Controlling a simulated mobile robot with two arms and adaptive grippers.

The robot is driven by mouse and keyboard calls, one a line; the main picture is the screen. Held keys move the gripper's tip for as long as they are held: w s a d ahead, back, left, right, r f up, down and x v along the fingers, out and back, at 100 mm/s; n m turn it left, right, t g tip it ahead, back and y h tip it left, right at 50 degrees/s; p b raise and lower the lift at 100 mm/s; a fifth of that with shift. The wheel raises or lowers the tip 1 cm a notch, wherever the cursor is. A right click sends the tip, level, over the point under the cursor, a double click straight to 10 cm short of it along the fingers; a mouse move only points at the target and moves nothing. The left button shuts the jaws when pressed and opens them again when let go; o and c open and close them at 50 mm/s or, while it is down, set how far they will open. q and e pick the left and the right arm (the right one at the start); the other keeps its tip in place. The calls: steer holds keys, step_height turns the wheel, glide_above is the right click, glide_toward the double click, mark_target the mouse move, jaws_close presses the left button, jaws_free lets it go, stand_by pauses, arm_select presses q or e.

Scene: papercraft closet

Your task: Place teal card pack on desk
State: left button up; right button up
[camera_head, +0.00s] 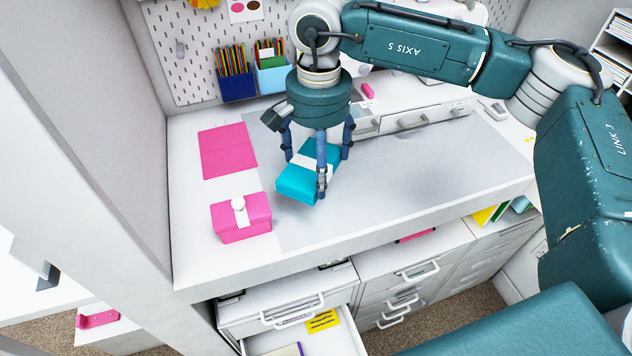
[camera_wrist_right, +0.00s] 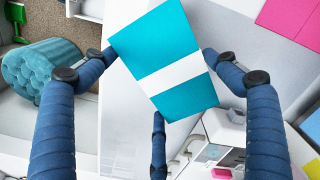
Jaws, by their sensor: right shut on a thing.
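The teal card pack (camera_head: 296,184) has a white band and is held over the desk (camera_head: 420,180) in the head view. My right gripper (camera_head: 318,165) reaches down from above with its fingers around the pack and is shut on it. In the right wrist view the teal pack (camera_wrist_right: 160,47) sits tilted between the blue fingers of the right gripper (camera_wrist_right: 158,85). Whether the pack's underside touches the desk cannot be told. My left gripper is not in view.
Pencil holders (camera_head: 237,86) hang on the pegboard at the back. An open drawer (camera_head: 330,338) is below the desk. The desk's right half is mostly clear.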

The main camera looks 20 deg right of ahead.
step_height(320, 180, down, 6)
steer(key=shift+s+f+p, duration=0.1)
steer(key=shift+f+p, duration=0.1)
steer(key=shift+p, duration=0.6)
steer(key=shift+f, duration=0.5)
steer(key=o, duration=1.2)
